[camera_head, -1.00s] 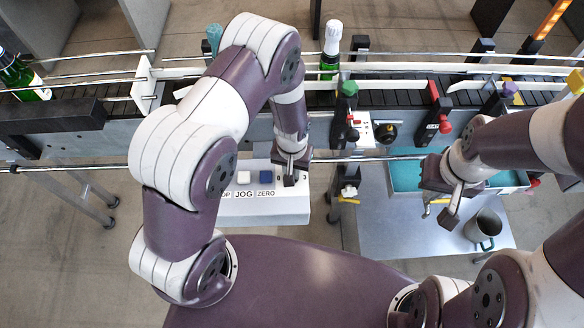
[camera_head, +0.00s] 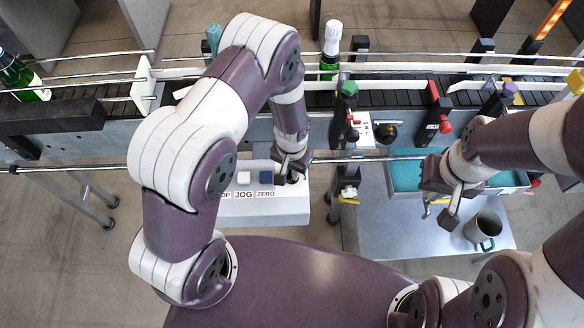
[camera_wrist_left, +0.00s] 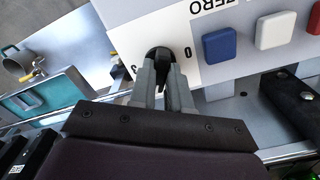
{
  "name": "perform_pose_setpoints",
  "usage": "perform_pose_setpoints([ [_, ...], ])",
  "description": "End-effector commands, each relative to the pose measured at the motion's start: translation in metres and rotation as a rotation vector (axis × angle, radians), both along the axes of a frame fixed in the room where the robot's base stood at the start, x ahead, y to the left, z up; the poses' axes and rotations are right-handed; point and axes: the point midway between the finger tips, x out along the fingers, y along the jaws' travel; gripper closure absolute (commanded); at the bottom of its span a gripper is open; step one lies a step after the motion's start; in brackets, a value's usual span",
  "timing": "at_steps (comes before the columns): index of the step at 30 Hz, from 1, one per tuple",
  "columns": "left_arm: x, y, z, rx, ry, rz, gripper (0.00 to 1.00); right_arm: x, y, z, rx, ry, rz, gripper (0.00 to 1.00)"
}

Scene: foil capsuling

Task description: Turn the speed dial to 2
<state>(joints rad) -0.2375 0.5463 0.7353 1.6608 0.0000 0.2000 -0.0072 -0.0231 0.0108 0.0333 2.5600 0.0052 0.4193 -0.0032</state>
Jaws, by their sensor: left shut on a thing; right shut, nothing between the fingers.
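The speed dial (camera_wrist_left: 160,54) is a black knob on the white control panel (camera_head: 262,207). My left gripper (camera_wrist_left: 161,72) is shut on it in the left wrist view, one finger on each side. A printed 0 shows just right of the dial and part of another digit at the panel's left edge. The fingers hide the other marks, so I cannot tell the exact setting. In the head view my left gripper (camera_head: 290,176) covers the dial at the panel's right end. My right gripper (camera_head: 448,218) is shut and empty above the grey side table.
A conveyor with bottles (camera_head: 330,52) runs behind the panel. A teal tray (camera_head: 405,176) and a grey mug (camera_head: 484,229) are on the side table (camera_head: 390,236).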

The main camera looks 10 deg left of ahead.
Motion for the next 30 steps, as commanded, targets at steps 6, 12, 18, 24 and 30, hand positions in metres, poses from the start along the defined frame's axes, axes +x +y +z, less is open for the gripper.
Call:
perform_pose_setpoints([
  [6, 0.002, 0.0, 0.002, -0.001, -0.005, 0.001, 0.57, 0.0, 0.0, 0.001, 0.0, 0.0, 0.0, 1.0],
  [12, 0.001, 0.0, 0.002, -0.001, -0.003, 0.001, 0.57, 0.0, 0.0, 0.0, 0.0, 0.0, 0.0, 1.0],
  [18, 0.002, 0.0, 0.032, -0.002, -0.009, 0.001, 0.57, 0.0, 0.0, -0.007, 0.0, 0.0, 0.0, 1.0],
  [24, 0.002, 0.0, 0.087, -0.003, -0.011, 0.001, 0.57, 0.0, 0.0, -0.015, 0.0, 0.0, 0.0, 1.0],
  [30, 0.001, 0.0, 0.122, -0.002, -0.007, 0.001, 0.57, 0.0, 0.0, -0.018, 0.0, 0.0, 0.0, 1.0],
])
